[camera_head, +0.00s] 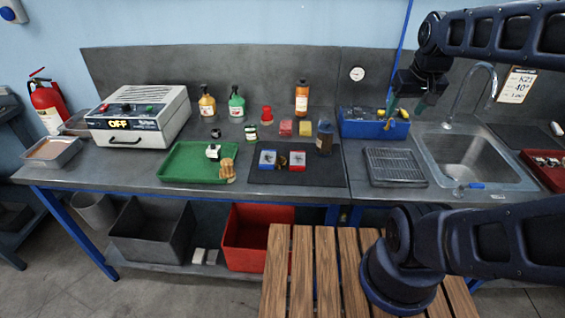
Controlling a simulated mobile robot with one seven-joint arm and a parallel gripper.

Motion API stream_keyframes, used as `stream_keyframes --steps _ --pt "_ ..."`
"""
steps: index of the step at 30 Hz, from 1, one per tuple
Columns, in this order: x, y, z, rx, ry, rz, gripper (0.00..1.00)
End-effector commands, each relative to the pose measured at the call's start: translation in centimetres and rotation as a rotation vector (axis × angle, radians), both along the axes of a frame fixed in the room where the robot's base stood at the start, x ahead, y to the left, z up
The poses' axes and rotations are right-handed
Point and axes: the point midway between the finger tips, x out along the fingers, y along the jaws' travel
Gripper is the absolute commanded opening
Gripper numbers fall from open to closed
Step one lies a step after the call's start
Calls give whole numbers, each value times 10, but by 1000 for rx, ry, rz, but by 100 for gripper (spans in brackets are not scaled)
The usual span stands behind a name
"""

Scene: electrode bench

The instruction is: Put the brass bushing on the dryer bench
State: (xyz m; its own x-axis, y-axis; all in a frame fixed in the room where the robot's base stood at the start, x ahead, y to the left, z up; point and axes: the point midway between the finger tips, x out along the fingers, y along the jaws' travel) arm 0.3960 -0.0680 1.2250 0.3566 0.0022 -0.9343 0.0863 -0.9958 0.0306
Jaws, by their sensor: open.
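I cannot single out the brass bushing for certain. A small brownish, shiny piece (282,162) lies on the dark mat (325,178), between a blue and a red box. A tan-gold ribbed object (227,171) stands at the right edge of the green tray (175,172). A white box-shaped device with a display reading OFF (140,115) stands at the left of the long grey bench (130,184); no label marks a dryer bench. My gripper (390,112) is open, pointing down over the blue bin (352,128), well right of both pieces; its fingertips are small and dark.
Several bottles, including a green one (236,105), stand along the back. A drying rack (394,167) and a sink (470,160) are at the right. A metal tray (48,153) sits at the far left. Bare bench shows left of the green tray.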

Motion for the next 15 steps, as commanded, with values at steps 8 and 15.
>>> stream_keyframes --steps 8,15 --pt "49 45 -9 -92 108 259 61" --pt "86 95 -25 -173 194 489 61"
